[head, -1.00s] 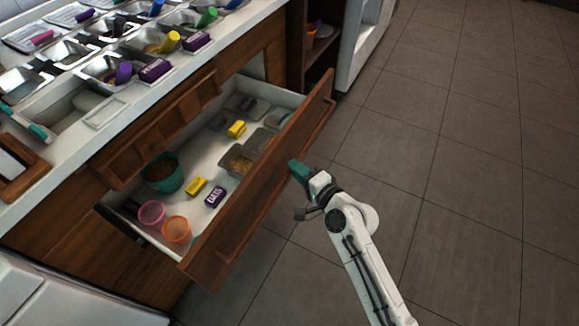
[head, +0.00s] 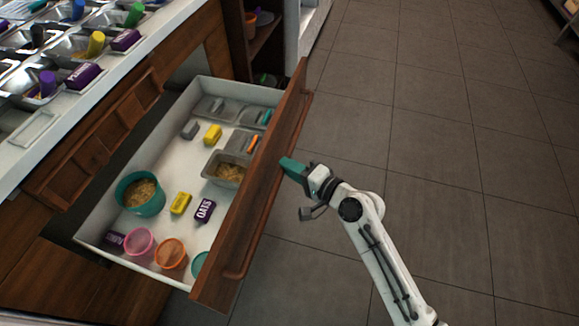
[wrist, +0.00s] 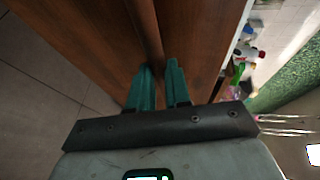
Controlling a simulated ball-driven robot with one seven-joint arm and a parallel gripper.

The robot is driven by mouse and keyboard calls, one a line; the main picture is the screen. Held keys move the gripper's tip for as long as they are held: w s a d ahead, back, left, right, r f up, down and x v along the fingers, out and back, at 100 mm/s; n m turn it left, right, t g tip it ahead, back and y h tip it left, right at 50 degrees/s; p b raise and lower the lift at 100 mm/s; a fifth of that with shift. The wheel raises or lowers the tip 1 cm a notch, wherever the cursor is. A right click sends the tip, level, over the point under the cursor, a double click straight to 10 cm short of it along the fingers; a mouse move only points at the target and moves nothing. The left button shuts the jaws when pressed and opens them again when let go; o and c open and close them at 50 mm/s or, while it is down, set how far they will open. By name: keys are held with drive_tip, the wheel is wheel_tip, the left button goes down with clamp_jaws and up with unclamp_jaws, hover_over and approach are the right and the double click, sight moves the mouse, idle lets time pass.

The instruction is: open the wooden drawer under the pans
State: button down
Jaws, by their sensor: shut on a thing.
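The wooden drawer (head: 262,190) under the counter of pans stands pulled well out, and its white interior (head: 178,165) shows. A long wooden bar handle (head: 236,272) runs along its front. My gripper (head: 290,166) is at the outer face of the drawer front. In the wrist view its teal fingers (wrist: 159,85) stand on either side of the wooden handle (wrist: 148,35) and are shut on it. The fingertips' contact is partly hidden in the head view.
The drawer holds a teal bowl (head: 140,193) of grains, a pink cup (head: 140,242), an orange cup (head: 170,253), a purple oats box (head: 204,211) and yellow packs (head: 181,203). Pans (head: 75,47) fill the counter above. The tiled floor (head: 440,110) at right is clear.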

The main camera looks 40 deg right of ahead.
drive_tip(key=c, duration=1.1)
unclamp_jaws()
drive_tip(key=v, duration=1)
drive_tip(key=shift+s+r, duration=0.1)
drive_tip(key=shift+s, duration=0.25)
drive_tip(key=s+a+f+n+g, duration=0.6)
drive_tip(key=s+f+n+g, duration=0.15)
drive_tip(key=n, duration=0.25)
drive_tip(key=s+d+n+g+h, duration=0.4)
drive_tip(key=s+g, duration=0.3)
drive_tip(key=s, duration=0.2)
wheel_tip(320, 180, up, 19)
drive_tip(key=p, duration=1.8)
drive_tip(key=shift+w+f+p, duration=0.1)
drive_tip(key=shift+w+p, duration=0.1)
drive_tip(key=shift+p, duration=0.15)
